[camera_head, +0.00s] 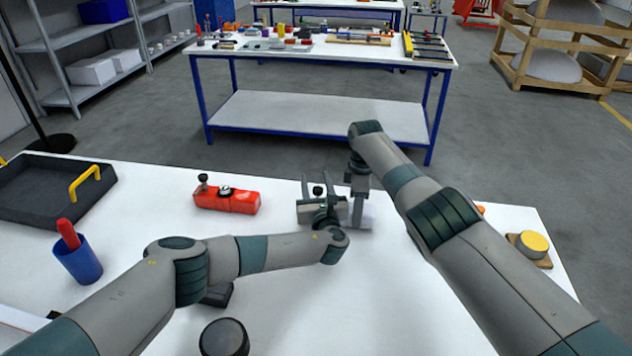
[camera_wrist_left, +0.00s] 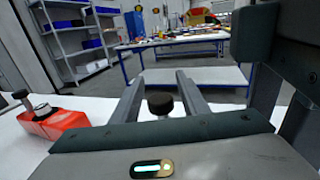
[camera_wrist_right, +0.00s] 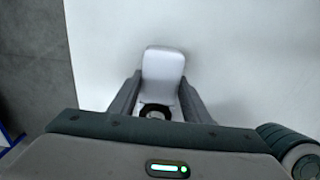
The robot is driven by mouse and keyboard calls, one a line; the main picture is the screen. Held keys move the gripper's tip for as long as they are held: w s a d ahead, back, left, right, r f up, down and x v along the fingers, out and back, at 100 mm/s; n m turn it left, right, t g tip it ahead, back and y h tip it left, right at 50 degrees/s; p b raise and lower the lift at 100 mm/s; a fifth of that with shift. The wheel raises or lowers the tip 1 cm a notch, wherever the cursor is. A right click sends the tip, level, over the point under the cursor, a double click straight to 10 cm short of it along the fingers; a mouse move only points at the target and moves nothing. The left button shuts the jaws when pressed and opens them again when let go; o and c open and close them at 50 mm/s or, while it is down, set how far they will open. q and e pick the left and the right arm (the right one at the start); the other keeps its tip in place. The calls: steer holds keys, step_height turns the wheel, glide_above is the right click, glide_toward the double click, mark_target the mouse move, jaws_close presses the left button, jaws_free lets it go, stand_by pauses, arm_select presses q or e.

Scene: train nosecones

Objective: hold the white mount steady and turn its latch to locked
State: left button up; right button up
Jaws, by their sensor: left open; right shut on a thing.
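The white mount (camera_head: 366,217) is on the white table, mostly hidden behind my grippers in the head view. In the right wrist view, the white mount (camera_wrist_right: 163,66) lies between the fingers of my right gripper (camera_wrist_right: 158,102), which is shut on it from above. A dark round part (camera_wrist_right: 154,110) shows between those fingers. My left gripper (camera_head: 319,184) is open, low over the table, beside the right one. A black knob (camera_wrist_left: 160,103), probably the latch's, stands between the left fingers without visible contact. The latch's angle cannot be told.
A red mount (camera_head: 228,200) with a black knob stands left of my grippers. A dark tray (camera_head: 40,190), a blue cup (camera_head: 78,262) and a black round object (camera_head: 224,338) are further left and in front. A yellow-topped button (camera_head: 533,243) is at the right.

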arm_select(q)
steer(key=shift+c, duration=0.3)
jaws_close()
steer(key=shift+n+y, duration=0.3)
steer(key=shift+y, duration=0.1)
steer(key=shift+s+a+n+g+y, duration=0.1)
steer(key=shift+a+n+g+y, duration=0.1)
steer(key=shift+n+g+y, duration=0.3)
steer(key=shift+o, duration=0.3)
jaws_free()
